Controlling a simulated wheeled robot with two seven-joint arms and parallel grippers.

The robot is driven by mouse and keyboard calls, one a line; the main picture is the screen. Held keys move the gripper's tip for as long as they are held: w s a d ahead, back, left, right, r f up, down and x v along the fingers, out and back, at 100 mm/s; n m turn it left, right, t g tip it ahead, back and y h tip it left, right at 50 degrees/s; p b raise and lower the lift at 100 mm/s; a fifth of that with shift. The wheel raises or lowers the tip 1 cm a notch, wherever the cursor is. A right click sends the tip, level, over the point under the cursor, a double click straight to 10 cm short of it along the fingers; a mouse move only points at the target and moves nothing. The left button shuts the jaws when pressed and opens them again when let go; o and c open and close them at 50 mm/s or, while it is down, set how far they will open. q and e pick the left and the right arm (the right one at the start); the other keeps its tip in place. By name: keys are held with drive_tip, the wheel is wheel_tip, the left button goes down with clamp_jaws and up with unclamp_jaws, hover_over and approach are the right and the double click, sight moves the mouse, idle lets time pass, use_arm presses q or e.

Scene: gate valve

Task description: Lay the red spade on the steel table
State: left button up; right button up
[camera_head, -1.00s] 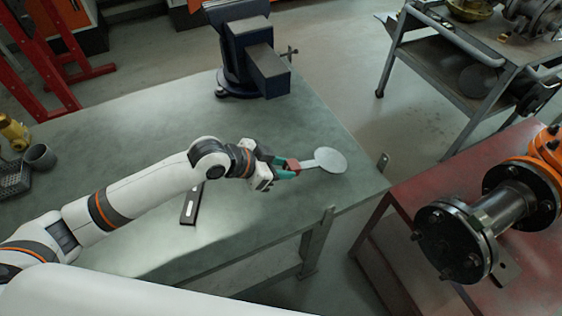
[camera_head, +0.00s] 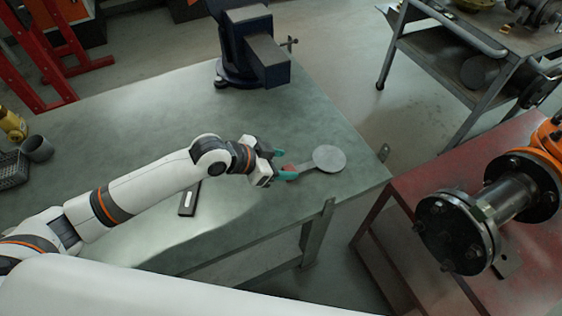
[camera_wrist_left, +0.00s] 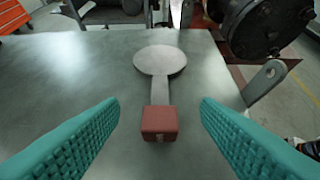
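The spade has a red block handle (camera_wrist_left: 159,123) and a flat grey round disc (camera_wrist_left: 160,60) on a short neck. In the head view its disc (camera_head: 329,158) lies over the steel table (camera_head: 240,215), near the table's right end. The spade appears to rest flat on the table. My left gripper (camera_head: 283,167) is open around the red handle, with a teal finger on each side. In the left wrist view, clear gaps show between the handle and both fingers (camera_wrist_left: 160,140). My right gripper is in neither view.
A dark blue vise (camera_head: 252,50) stands at the table's back edge. A black bar-shaped tool (camera_head: 189,198) lies beneath my left arm. A cup (camera_head: 38,148) stands at far left. A flanged pipe (camera_head: 470,225) is on the red bench at right. The table's middle is clear.

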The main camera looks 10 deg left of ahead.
use_arm(q)
drive_tip(key=shift+a+f, duration=0.1)
drive_tip(key=shift+s+a+r, duration=0.15)
drive_tip(key=shift+a+r, duration=0.05)
drive_tip(key=v, duration=1.1)
drive_tip(key=shift+s+r, duration=0.1)
drive_tip(key=shift+s, duration=0.05)
